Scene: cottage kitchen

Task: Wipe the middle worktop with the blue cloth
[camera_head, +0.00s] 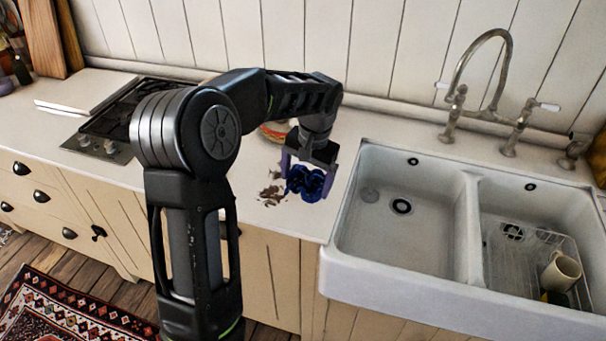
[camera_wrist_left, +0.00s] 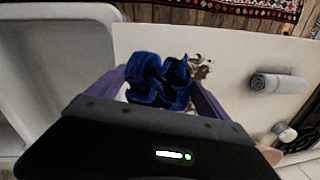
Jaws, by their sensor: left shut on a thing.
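The blue cloth (camera_head: 309,182) is bunched up at the middle worktop (camera_head: 305,222), just left of the sink. My left gripper (camera_head: 309,174) is shut on the cloth from above; the cloth also shows between its fingers in the left wrist view (camera_wrist_left: 159,82). I cannot tell whether the cloth touches the worktop. Brown crumbs or scraps (camera_head: 271,193) lie on the worktop just left of the cloth in the head view. They show beside the cloth in the left wrist view (camera_wrist_left: 200,68). My right gripper is not in view.
The white double sink (camera_head: 400,245) is right of the cloth, with a tall tap (camera_head: 490,75) behind and a mug (camera_head: 561,271) in the right basin. A hob (camera_head: 115,125) is at the left. A rolled grey cloth (camera_wrist_left: 277,83) lies on the worktop. My left arm hides part of the worktop.

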